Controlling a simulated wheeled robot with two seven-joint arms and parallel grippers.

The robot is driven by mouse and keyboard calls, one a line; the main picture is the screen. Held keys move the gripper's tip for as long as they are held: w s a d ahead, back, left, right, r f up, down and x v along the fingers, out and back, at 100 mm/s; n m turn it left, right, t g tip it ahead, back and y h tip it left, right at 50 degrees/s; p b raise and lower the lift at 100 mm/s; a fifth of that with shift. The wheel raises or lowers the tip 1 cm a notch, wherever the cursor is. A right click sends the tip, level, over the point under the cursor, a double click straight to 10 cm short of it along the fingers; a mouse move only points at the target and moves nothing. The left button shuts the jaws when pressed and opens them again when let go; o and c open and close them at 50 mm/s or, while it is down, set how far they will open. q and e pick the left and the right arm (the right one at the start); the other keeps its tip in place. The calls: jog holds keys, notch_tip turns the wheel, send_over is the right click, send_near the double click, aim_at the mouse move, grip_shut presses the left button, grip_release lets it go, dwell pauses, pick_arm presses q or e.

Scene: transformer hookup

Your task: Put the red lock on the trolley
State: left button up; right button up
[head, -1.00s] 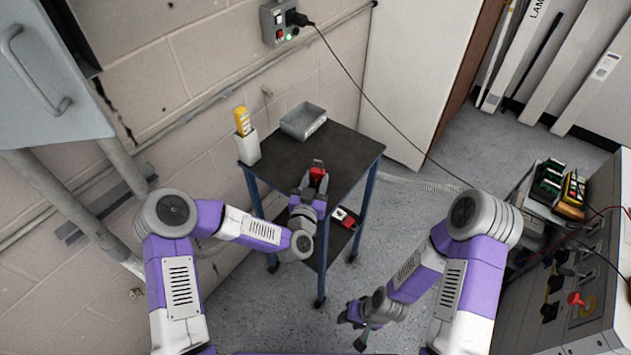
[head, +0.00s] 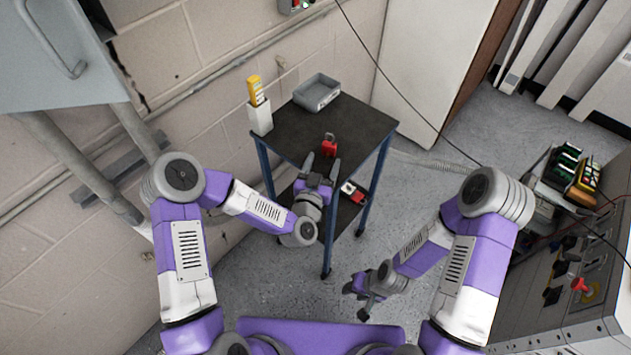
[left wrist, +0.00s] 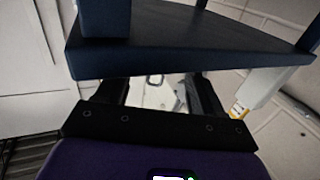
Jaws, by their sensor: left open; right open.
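The red lock (head: 329,146) stands on the dark top of the trolley (head: 285,135), near its front edge, in the head view. My left gripper (head: 320,168) is open at the front edge of the trolley top. Its two fingers point toward the lock, which sits just beyond the fingertips with nothing gripping it. In the left wrist view the open fingers (left wrist: 158,95) show below the trolley (left wrist: 180,40), and I cannot make out the lock there. My right gripper (head: 362,300) is open and empty, low over the floor in front of the trolley.
A red and white item (head: 352,192) lies on the lower shelf. A grey control cabinet (head: 535,285) is at the right.

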pick_arm(q)
jog(key=v, duration=0.8)
jog(key=s+f+g+h, duration=0.1)
jog(key=s+f+g, duration=0.3)
jog(key=f+g, duration=0.7)
jog(key=s+a+f+n+g, duration=0.2)
jog(key=s+a+f+g, duration=0.1)
jog(key=s+f, duration=0.3)
jog(key=s+a+f+n+g, duration=0.3)
jog(key=s+f, duration=0.4)
jog(key=s, duration=0.2)
jog(key=shift+a+y, duration=0.15)
jog(key=shift+y, duration=0.25)
